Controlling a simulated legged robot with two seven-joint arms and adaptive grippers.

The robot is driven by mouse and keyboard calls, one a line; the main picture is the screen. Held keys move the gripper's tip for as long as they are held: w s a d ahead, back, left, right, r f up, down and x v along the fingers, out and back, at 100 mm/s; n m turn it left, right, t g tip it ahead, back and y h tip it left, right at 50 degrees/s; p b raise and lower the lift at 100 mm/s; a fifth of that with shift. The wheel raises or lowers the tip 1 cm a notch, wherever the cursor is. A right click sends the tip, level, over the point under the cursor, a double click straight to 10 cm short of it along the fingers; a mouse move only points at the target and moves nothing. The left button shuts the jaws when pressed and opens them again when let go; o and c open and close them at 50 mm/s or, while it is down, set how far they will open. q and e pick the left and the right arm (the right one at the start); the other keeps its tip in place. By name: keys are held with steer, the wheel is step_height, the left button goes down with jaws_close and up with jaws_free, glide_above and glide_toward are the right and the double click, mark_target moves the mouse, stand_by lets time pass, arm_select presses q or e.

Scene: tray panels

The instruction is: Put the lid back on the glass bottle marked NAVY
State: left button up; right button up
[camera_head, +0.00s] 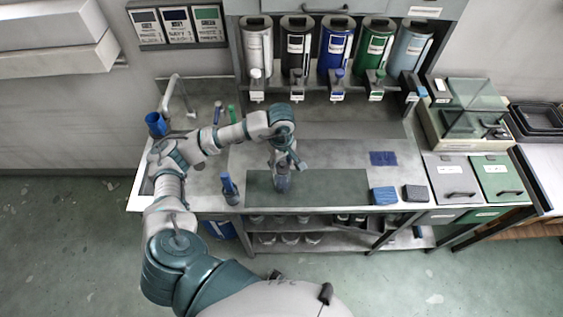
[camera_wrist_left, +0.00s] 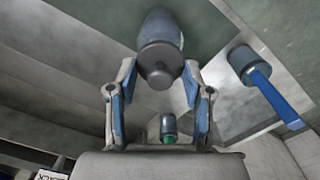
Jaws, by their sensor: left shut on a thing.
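My left gripper (camera_head: 281,166) reaches down over the dark green mat (camera_head: 335,188). In the left wrist view my left gripper (camera_wrist_left: 159,74) has its two fingertips at either side of a grey lid (camera_wrist_left: 159,60), shut on it. A bluish glass bottle (camera_wrist_left: 160,24) lies directly beyond the lid, in line with it. The bottle stands on the mat in the head view (camera_head: 283,184), partly hidden by the gripper. I cannot read its label, nor tell whether the lid is fully seated. My right gripper is not in view.
A grey holder with a blue-handled tool (camera_head: 230,190) stands left of the mat. A blue sponge (camera_head: 384,196) and a dark block (camera_head: 415,193) lie to the right. A blue cup (camera_head: 156,124) is by the sink.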

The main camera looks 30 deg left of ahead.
arm_select(q)
steer(key=shift+f+b, duration=0.15)
steer(key=shift+b, duration=0.55)
stand_by(0.9)
stand_by(0.3)
steer(key=o, duration=1.3)
steer(key=shift+r+p, duration=1.75)
steer(key=shift+r, duration=1.8)
jaws_close()
